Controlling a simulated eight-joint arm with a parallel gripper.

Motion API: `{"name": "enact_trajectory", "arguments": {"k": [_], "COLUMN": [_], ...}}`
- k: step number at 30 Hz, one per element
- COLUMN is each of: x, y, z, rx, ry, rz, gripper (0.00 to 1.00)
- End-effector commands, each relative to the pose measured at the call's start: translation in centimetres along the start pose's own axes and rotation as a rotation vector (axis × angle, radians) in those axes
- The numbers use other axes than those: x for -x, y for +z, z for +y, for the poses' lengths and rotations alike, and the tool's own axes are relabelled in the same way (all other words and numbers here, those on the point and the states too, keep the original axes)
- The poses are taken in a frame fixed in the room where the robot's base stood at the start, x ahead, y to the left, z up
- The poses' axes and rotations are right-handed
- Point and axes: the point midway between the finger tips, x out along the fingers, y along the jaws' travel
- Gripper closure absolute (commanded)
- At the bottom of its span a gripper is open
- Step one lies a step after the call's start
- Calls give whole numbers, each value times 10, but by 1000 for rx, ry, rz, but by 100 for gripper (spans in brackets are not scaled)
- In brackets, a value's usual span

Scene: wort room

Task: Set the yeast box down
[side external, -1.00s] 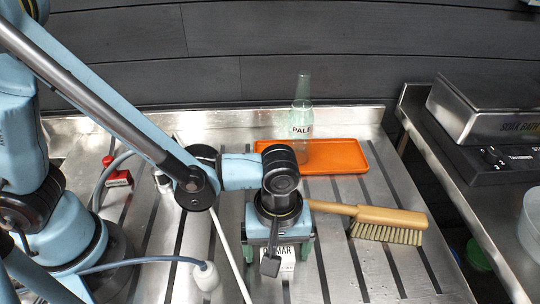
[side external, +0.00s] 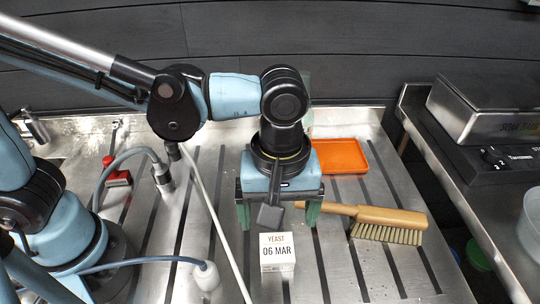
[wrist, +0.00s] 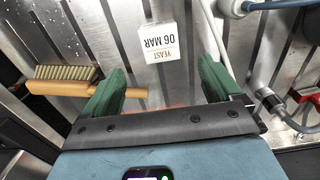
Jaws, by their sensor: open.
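The yeast box (side external: 277,252) is a small white box labelled "YEAST 06 MAR". It stands on the slotted steel bench in the side view, in front of my gripper. In the wrist view the yeast box (wrist: 159,43) appears upside down, beyond the fingertips and apart from them. My gripper (side external: 279,212) has green fingers spread wide with nothing between them, raised above and behind the box. The open fingers (wrist: 160,80) also show in the wrist view.
A wooden brush (side external: 385,222) lies right of my gripper, its handle close to the right finger in the picture. An orange tray (side external: 342,156) lies behind, partly hidden by my arm. A hose (side external: 110,165) and a red-tagged fitting (side external: 118,178) are at left. Bare bench lies front right.

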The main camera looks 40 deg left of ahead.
Motion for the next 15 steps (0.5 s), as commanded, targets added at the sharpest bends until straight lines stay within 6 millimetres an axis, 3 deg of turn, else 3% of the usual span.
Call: {"name": "enact_trajectory", "arguments": {"k": [8,11,15], "x": [18,22,28], "y": [-3,-18,-62], "z": [-1,-7,-26], "rx": [-5,-43,-174], "ry": [6,40,145], "rz": [0,5,49], "gripper": [9,9,9]}}
